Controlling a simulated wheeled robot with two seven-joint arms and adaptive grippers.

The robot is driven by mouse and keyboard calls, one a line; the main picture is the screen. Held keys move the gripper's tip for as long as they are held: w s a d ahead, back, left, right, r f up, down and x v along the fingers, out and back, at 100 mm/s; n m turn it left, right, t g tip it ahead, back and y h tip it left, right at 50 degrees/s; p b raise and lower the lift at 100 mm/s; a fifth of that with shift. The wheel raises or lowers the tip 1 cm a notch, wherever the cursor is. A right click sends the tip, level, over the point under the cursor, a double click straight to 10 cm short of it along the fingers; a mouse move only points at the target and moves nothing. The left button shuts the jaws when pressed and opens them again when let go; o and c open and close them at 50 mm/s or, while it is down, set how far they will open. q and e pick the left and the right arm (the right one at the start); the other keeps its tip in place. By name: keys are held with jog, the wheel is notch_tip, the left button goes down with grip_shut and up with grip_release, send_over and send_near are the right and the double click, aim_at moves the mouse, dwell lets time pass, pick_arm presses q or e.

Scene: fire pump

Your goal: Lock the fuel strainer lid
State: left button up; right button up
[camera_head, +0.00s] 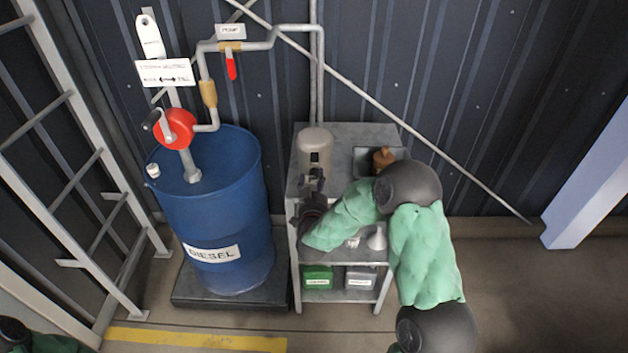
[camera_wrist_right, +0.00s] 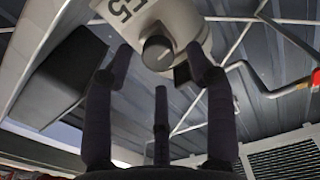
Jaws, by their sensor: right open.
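The beige cylindrical fuel strainer (camera_head: 316,143) stands upright on top of the metal shelf unit. In the right wrist view the same pale body (camera_wrist_right: 180,20), marked with a "5", fills the top, with a round dark knob (camera_wrist_right: 157,53) on it. My right gripper (camera_head: 314,184) is at the front of the strainer, just below its middle. In the right wrist view its dark fingers (camera_wrist_right: 160,72) are spread open, with the knob beyond and between the tips. I cannot tell whether they touch it. The lid's lock state is not clear. My left gripper is out of frame.
A blue diesel drum (camera_head: 215,218) with a red hand pump (camera_head: 176,129) stands left of the metal shelf unit (camera_head: 350,131). A tray (camera_head: 364,157) holds a brown item (camera_head: 383,158). A funnel (camera_head: 377,239) and green box (camera_head: 317,278) sit lower. A ladder (camera_head: 75,130) stands left.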

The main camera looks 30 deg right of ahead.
jog(key=shift+x, duration=0.75)
grip_shut()
jog(key=shift+r, duration=0.1)
